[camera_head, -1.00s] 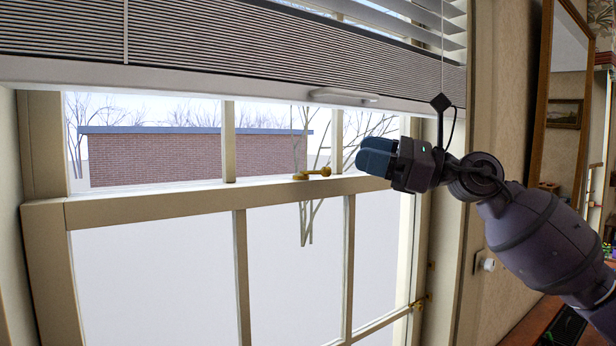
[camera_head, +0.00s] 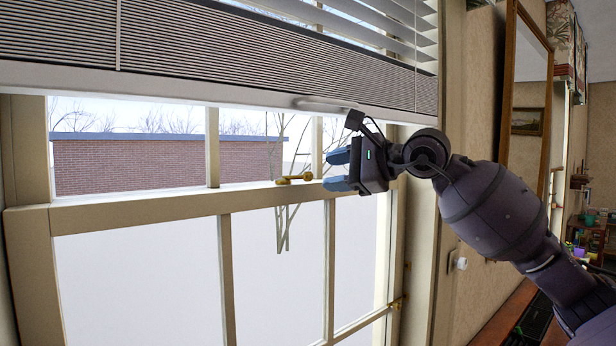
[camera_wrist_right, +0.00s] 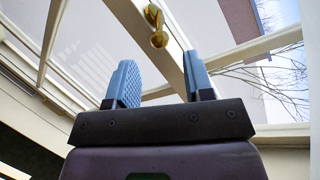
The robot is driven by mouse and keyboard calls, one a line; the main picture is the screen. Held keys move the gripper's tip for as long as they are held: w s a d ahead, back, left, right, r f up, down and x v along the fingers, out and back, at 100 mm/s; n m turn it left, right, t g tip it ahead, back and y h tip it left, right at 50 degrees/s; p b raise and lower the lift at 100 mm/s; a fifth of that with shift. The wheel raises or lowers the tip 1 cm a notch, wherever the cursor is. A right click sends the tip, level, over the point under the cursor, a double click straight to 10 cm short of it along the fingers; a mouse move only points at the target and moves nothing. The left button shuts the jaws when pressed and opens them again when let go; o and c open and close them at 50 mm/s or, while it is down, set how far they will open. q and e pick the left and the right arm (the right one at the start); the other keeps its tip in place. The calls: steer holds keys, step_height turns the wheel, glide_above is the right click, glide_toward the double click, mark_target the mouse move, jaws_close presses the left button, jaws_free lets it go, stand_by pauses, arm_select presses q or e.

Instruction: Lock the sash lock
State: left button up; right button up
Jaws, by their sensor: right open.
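The brass sash lock (camera_head: 294,179) sits on top of the window's meeting rail (camera_head: 150,206), near the middle of the head view. Its lever lies along the rail. My right gripper (camera_head: 337,170) is just to the right of the lock, open and empty, with its blue fingers pointing left toward it. In the right wrist view the lock (camera_wrist_right: 156,28) shows beyond the open fingers (camera_wrist_right: 160,82), apart from them and roughly above the gap between them. My left gripper is not in view.
A pleated blind (camera_head: 220,50) with a bottom-rail handle (camera_head: 325,104) hangs above the lock and my right gripper. The window's right frame (camera_head: 420,200) and wall are close to my right arm. A framed mirror (camera_head: 525,110) hangs farther right.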

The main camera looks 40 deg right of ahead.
mark_target(310, 176)
steer(key=shift+x, duration=3.2)
jaws_close()
steer(key=shift+f+y, duration=0.1)
steer(key=shift+y, duration=0.2)
steer(key=shift+w+d+n+g+y, duration=0.1)
steer(key=shift+d+n+g+y, duration=0.1)
steer(key=shift+n+g+y, duration=0.3)
jaws_free()
